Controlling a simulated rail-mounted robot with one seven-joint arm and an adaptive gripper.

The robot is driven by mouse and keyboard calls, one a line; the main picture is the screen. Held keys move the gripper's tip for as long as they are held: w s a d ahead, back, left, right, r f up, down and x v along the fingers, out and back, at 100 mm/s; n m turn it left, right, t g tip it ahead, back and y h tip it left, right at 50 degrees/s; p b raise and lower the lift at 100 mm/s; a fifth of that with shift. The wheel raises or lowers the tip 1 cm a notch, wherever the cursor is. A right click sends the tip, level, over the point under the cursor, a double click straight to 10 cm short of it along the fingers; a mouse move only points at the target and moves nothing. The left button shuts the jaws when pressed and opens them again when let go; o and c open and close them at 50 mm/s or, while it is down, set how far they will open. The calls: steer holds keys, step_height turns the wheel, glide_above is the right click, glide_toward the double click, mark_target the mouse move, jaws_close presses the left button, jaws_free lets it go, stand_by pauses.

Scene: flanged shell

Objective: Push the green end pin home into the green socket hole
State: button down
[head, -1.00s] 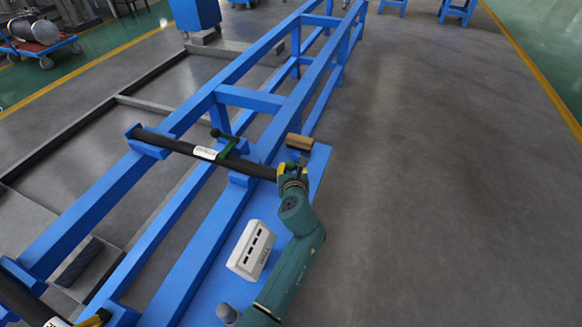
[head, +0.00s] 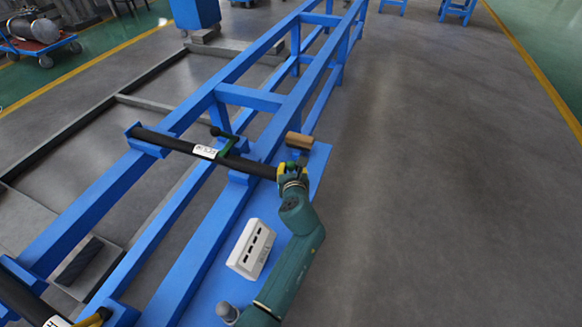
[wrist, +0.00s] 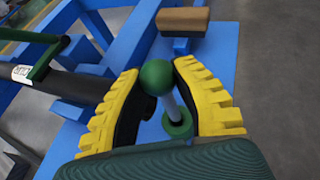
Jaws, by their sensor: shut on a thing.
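In the wrist view the green end pin shows as a green ball knob (wrist: 157,77) on a grey shaft, with a green ring (wrist: 178,125) at the shaft's lower end. My gripper (wrist: 160,88) has its yellow ridged fingers closed on both sides of the pin. In the head view my gripper (head: 291,172) is at the right end of the black tube (head: 178,144). I cannot tell whether the green ring belongs to the pin or is the socket, and no open hole shows. A green bracket (head: 230,146) sits on the tube; it also shows in the wrist view (wrist: 46,60).
The tube rests across a blue frame (head: 250,98). A brown block (head: 299,140) lies on the blue shelf just beyond my gripper. A white slotted box (head: 251,249) and a grey knob (head: 227,312) are on the shelf nearer me. The floor at right is clear.

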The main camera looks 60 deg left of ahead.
steer(key=shift+f+b, duration=0.9)
steer(key=shift+f, duration=0.4)
steer(key=shift+f, duration=0.15)
steer(key=shift+r+p, duration=1.25)
steer(key=shift+r, duration=0.05)
steer(key=shift+p, duration=0.4)
stand_by(0.4)
steer(key=shift+f+b, duration=1)
steer(key=shift+f, duration=0.15)
steer(key=c, duration=0.8)
jaws_free()
steer(key=shift+f, duration=0.1)
steer(key=shift+c, duration=0.2)
steer(key=shift+f, duration=0.1)
steer(key=shift+d, duration=0.1)
